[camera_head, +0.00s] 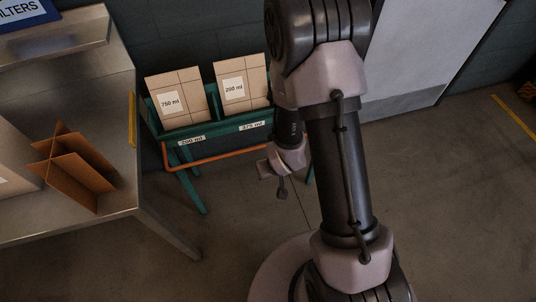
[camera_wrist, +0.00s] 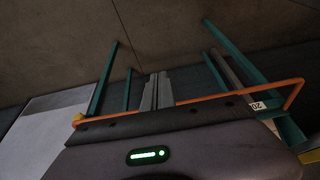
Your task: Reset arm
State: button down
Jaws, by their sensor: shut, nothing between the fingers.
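My gripper (camera_wrist: 159,80) is shut and empty in the wrist view, its two grey fingers side by side. In the head view, my arm rises in front of the right part of the scene. The gripper end (camera_head: 282,190) hangs in front of the green rack (camera_head: 215,131), near its orange rail (camera_head: 220,154). In the wrist view the rack's green legs (camera_wrist: 103,82) and orange rail (camera_wrist: 200,100) show around and behind the fingers. I cannot tell the exact gap between gripper and rail.
The rack holds two cardboard boxes, a left one (camera_head: 188,84) labelled 750 ml and a right one (camera_head: 232,72). A metal table (camera_head: 112,203) at left bears a cardboard divider (camera_head: 75,172). A pale panel (camera_head: 415,55) stands behind my arm. Floor (camera_head: 460,200) at right is clear.

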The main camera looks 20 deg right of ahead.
notch_tip(320, 180, up, 23)
jog(key=s+a+m+t, duration=0.1)
jog(key=s+m, duration=0.2)
jog(key=s+a+r+m+y, duration=0.1)
jog(key=s+a+r+y, duration=0.1)
jog(key=s+r, duration=0.9)
jog(key=shift+s+a+t, duration=0.3)
jog(key=shift+s+a, duration=0.2)
jog(key=shift+a, duration=0.4)
